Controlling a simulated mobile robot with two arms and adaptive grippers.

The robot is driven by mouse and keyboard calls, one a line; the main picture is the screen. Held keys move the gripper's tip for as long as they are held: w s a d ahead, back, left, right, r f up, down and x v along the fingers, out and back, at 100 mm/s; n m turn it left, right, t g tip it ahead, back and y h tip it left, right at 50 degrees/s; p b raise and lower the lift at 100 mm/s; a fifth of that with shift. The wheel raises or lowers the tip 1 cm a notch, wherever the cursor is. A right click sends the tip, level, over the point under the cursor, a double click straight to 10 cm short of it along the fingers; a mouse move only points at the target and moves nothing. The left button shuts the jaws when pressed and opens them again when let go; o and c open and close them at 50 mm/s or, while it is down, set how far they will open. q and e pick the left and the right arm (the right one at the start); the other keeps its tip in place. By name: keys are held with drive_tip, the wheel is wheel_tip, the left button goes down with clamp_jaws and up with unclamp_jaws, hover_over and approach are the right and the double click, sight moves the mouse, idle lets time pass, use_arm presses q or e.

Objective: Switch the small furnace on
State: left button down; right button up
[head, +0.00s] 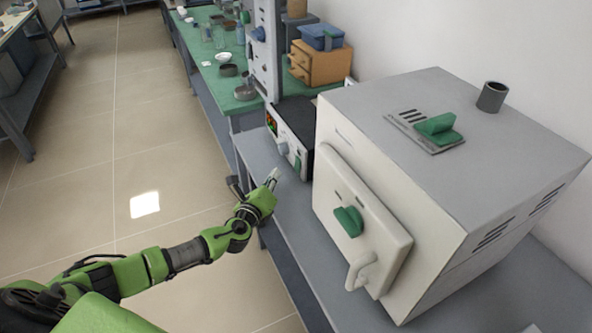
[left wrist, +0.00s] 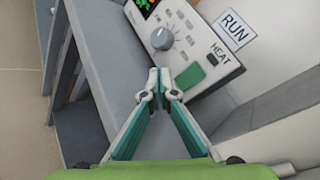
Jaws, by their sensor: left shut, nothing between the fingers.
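A small box unit with a dark top (head: 308,118) and a pale front panel (head: 286,140) stands on the grey bench, left of the large white furnace. I cannot tell for sure whether it is the small furnace or a control unit. In the left wrist view its panel carries a lit display (left wrist: 147,6), a round knob (left wrist: 162,38), a green switch (left wrist: 190,76) and the word HEAT (left wrist: 220,54). My left gripper (head: 274,176) is shut and empty just in front of the panel. In the left wrist view its fingertips (left wrist: 159,76) are near the green switch, seemingly apart from it.
The large white furnace (head: 441,194) with a green door knob (head: 348,221) and a handle (head: 361,270) fills the right. A RUN sign (left wrist: 235,31) is beside the panel. A green-topped bench (head: 214,76) with glassware lies behind. Open floor (head: 140,130) is at the left.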

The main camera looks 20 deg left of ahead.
use_arm(q)
drive_tip(key=shift+w+d+f+b, duration=0.15)
drive_tip(key=shift+w+d+b, duration=0.15)
drive_tip(key=shift+w+d, duration=0.95)
drive_tip(key=shift+a, duration=0.1)
idle(0.4)
drive_tip(key=shift+w, duration=0.15)
drive_tip(key=shift+w+d, duration=0.2)
drive_tip(key=shift+d, duration=0.05)
drive_tip(key=shift+w+d+f, duration=0.1)
drive_tip(key=shift+w+d, duration=0.15)
idle(0.8)
drive_tip(key=shift+s+a, duration=0.1)
drive_tip(key=shift+s+a, duration=0.45)
drive_tip(key=shift+s, duration=0.05)
drive_tip(key=shift+s+a+r, duration=0.2)
drive_tip(key=shift+s+a, duration=0.65)
drive_tip(key=shift+s, duration=0.1)
drive_tip(key=shift+s+a+r, duration=0.2)
drive_tip(key=shift+s+a, duration=0.6)
drive_tip(key=shift+s, duration=0.1)
